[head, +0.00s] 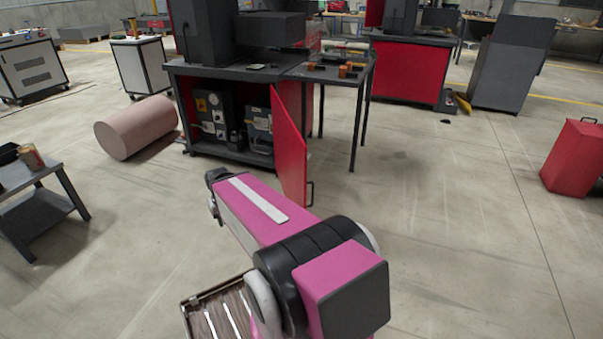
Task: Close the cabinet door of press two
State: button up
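A dark press stands on a cabinet (216,70) at the top centre-left of the head view. Its red cabinet door (290,145) hangs open and juts toward me from the cabinet's right side. A dark bar handle (311,192) shows near the door's lower free edge. The open cabinet shows dark equipment (212,115) inside. My pink and black arm reaches across the lower middle, in front of the door in the picture.
A side table (345,80) with small orange and dark items adjoins the cabinet on the right. A pinkish cylinder (136,128) lies on the floor to the left. A grey stand (35,185) is at the left edge. Floor right of the door is clear up to a red bin (574,158).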

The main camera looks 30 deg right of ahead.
aim_at(290, 151)
jog(key=k+l, duration=0.1)
jog(key=l, duration=0.2)
jog(key=k+l+u, duration=0.1)
jog(key=l, duration=0.2)
jog(key=k+l, duration=0.15)
jog(key=l, duration=0.2)
jog(key=i+l, duration=0.1)
jog(key=l, duration=0.55)
jog(key=i+l+u, duration=0.15)
jog(key=l, duration=0.55)
